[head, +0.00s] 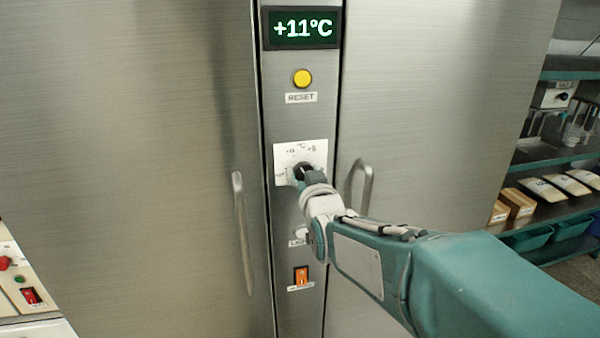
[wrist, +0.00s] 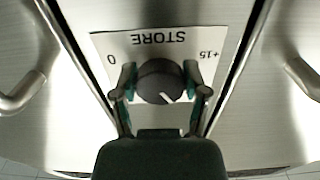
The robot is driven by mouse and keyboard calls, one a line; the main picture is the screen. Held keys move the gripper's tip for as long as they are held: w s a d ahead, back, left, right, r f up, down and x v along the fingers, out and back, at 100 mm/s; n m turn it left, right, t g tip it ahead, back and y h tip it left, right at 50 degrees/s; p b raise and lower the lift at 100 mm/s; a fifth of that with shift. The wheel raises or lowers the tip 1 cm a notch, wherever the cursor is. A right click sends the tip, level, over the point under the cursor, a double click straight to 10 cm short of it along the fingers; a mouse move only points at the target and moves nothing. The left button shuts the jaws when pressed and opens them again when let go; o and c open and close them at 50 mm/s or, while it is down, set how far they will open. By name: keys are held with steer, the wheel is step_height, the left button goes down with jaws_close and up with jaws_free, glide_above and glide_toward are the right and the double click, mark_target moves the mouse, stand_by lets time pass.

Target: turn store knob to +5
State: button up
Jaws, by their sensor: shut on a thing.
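The store knob (wrist: 158,80) is a round dark knob with a white pointer line, on a white plate (wrist: 110,43) marked STORE, 0 and +15, upside down in the wrist view. The pointer aims down and slightly right there. My gripper (wrist: 158,86) is shut on the knob, one finger on each side. The green display (head: 301,28) above reads +11°C.
A yellow RESET button (head: 302,78) is above the plate. A white button (head: 301,232) and an orange switch (head: 301,275) are below. Door handles stand close by, left (head: 241,230) and right (head: 361,185). Shelves (head: 560,160) with goods are at far right.

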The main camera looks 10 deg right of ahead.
steer(key=shift+m, duration=0.3)
steer(key=m, duration=0.5)
steer(key=shift+a+r, duration=0.1)
steer(key=m, duration=0.6)
stand_by(0.3)
steer(key=o, duration=1.1)
steer(key=shift+o, duration=0.2)
steer(key=s, duration=1.2)
